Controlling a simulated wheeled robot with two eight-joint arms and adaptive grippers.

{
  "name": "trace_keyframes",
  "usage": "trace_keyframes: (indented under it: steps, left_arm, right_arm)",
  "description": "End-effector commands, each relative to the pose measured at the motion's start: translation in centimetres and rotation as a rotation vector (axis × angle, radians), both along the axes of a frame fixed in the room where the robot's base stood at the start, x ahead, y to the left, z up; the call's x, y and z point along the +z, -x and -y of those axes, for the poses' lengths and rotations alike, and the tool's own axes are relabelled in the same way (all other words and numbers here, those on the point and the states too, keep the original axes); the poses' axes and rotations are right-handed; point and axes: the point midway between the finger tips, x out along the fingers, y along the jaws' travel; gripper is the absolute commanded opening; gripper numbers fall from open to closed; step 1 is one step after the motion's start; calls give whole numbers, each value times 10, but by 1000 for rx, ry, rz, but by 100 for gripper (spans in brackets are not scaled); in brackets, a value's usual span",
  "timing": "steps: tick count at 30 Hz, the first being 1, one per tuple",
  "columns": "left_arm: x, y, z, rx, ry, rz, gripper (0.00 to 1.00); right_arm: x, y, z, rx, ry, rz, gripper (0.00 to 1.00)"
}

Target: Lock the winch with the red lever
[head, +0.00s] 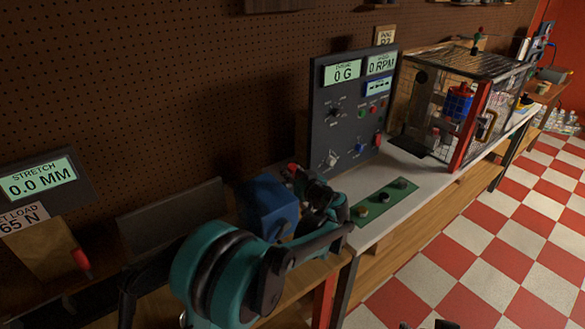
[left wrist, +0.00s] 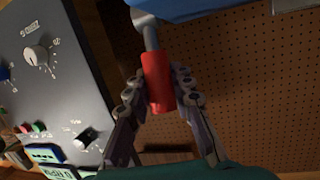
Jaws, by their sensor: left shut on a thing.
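The red lever has a red cylindrical grip (left wrist: 158,78) on a grey metal stem, in the left wrist view. Its red tip (head: 291,168) shows small in the head view beside the blue box (head: 266,203), which looks like the winch housing. A blue part (left wrist: 195,8) also shows at the top of the left wrist view, where the stem meets it. My left gripper (head: 306,184) is at the lever, with its fingers (left wrist: 158,92) on both sides of the red grip, shut on it. My arm hides part of the winch's front. Small dark shapes at the head view's bottom edge may be my right gripper.
A dark control panel (head: 322,112) with knobs and displays stands right of the winch. A green button strip (head: 385,203) lies on the bench before it. A wire cage (head: 428,97) stands beyond. A stretch display (head: 38,180) is at left. Checkered floor is open at right.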

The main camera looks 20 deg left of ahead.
Motion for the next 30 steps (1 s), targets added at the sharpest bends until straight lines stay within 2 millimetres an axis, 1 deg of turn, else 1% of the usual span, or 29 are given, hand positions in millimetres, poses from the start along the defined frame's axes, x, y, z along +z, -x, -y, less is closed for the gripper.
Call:
trace_keyframes:
  steps: [1,3,12,21,30]
  left_arm:
    - [8,-2,-3,2,36,-25,0]
    - [10,-5,-7,3,85,-63,0]
    - [10,-18,-24,3,309,-239,0]
    - [3,-29,-38,2,508,-393,0]
    - [-4,-35,-46,1,632,-492,0]
  right_arm:
    - [14,0,0,0,0,0,53]
    - [25,0,0,0,0,0,53]
    - [63,0,0,0,0,0,53]
    - [87,0,0,0,0,0,53]
    - [99,0,0,0,0,0,53]
